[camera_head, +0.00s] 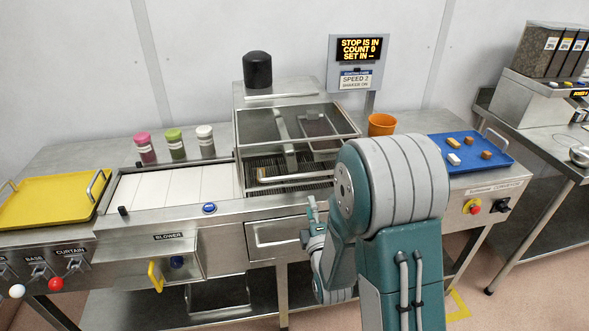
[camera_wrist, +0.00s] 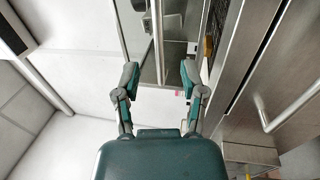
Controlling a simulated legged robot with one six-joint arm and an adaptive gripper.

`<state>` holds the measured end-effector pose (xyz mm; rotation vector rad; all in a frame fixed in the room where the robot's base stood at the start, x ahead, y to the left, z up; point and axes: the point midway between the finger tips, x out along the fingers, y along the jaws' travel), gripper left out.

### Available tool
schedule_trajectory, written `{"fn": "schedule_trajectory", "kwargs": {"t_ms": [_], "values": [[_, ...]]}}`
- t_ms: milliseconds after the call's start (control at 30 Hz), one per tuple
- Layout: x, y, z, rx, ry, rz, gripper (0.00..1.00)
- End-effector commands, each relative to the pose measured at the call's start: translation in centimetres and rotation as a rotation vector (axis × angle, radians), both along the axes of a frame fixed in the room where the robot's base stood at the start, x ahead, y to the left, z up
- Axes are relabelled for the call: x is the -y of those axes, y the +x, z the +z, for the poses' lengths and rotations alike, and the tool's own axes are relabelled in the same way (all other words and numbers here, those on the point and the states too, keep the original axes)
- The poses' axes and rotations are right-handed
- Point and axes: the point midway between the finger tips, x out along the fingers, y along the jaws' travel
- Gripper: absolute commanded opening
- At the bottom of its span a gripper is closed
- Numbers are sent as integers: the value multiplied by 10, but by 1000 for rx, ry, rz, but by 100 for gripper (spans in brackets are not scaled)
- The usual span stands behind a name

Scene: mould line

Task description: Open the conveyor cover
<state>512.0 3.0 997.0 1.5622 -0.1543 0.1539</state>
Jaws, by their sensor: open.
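The conveyor cover (camera_head: 262,124) is a clear panel box in a metal frame at the middle of the line. It looks lowered over a dark slatted section. A metal bar handle (camera_head: 280,180) runs along its lower front. My gripper (camera_head: 311,210) is in front of the cover, low and right of centre, largely hidden by my arm. In the wrist view my gripper (camera_wrist: 160,76) is open, with its two fingers apart and nothing held. A metal bar (camera_wrist: 157,35) shows between the fingers and beyond them; I cannot tell its depth.
A white slatted belt (camera_head: 175,187) lies left of the cover, with several bottles (camera_head: 174,143) behind. An orange cup (camera_head: 381,124) and a blue tray (camera_head: 492,161) stand right. A drawer (camera_head: 270,238) and a blower box (camera_head: 150,262) are below. A yellow tray (camera_head: 30,207) is far left.

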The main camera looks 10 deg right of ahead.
Motion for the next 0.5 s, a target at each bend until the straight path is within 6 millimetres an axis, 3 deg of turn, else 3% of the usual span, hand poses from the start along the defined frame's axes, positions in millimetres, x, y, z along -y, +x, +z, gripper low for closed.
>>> {"fn": "schedule_trajectory", "kwargs": {"t_ms": [500], "values": [[-3, 83, 17, 2, -1, 1, 54]]}}
